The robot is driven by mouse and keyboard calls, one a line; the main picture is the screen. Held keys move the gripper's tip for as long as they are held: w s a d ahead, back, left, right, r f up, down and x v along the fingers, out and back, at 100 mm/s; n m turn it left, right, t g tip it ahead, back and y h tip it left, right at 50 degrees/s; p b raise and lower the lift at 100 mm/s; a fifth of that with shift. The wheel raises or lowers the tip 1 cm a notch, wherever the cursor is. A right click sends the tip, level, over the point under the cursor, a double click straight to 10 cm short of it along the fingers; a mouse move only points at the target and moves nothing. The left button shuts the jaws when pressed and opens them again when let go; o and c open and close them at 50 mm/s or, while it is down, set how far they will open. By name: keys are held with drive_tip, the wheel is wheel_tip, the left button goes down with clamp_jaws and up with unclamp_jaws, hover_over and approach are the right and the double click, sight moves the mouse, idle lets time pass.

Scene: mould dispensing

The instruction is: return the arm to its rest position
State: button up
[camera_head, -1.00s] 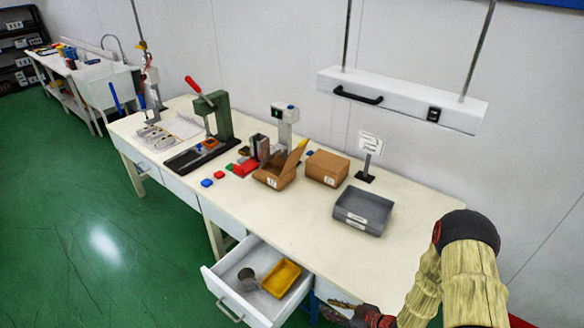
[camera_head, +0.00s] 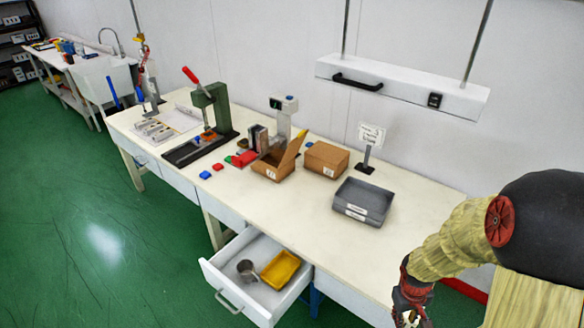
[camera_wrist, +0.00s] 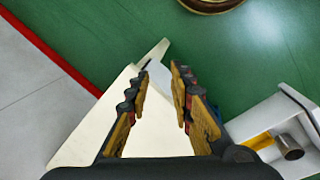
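My gripper (camera_head: 411,317) is at the lower right of the head view, low by the front edge of the workbench (camera_head: 330,245), with my arm bent above it. In the wrist view my gripper (camera_wrist: 161,84) shows its two fingers apart with nothing between them. The bench end (camera_wrist: 85,140) shows below and left of the fingers, and green floor lies beyond their tips. The tips are partly cut off at the bottom of the head view.
An open drawer (camera_head: 228,279) juts out of the bench front, holding a metal cup (camera_head: 246,270) and a yellow tray (camera_head: 281,268). A grey bin (camera_head: 362,199) and cardboard box (camera_head: 326,159) stand on the bench. The green floor (camera_head: 90,220) at left is clear.

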drive_tip(key=s+a+r+t+b, duration=0.2)
drive_tip(key=s+a+r, duration=0.1)
drive_tip(key=r, duration=0.5)
drive_tip(key=s+a+r+m+t+y+b, duration=0.1)
drive_tip(key=s+a+r+b, duration=0.1)
drive_tip(key=a+r, duration=0.4)
drive_tip(key=s+a+r+t+b, duration=0.2)
drive_tip(key=s+a+r, duration=0.2)
drive_tip(key=r, duration=0.7)
drive_tip(key=shift+s+a+m+t+y+b, duration=0.15)
drive_tip(key=shift+a+m+t+y+b, duration=0.15)
drive_tip(key=shift+a+y+b, duration=0.1)
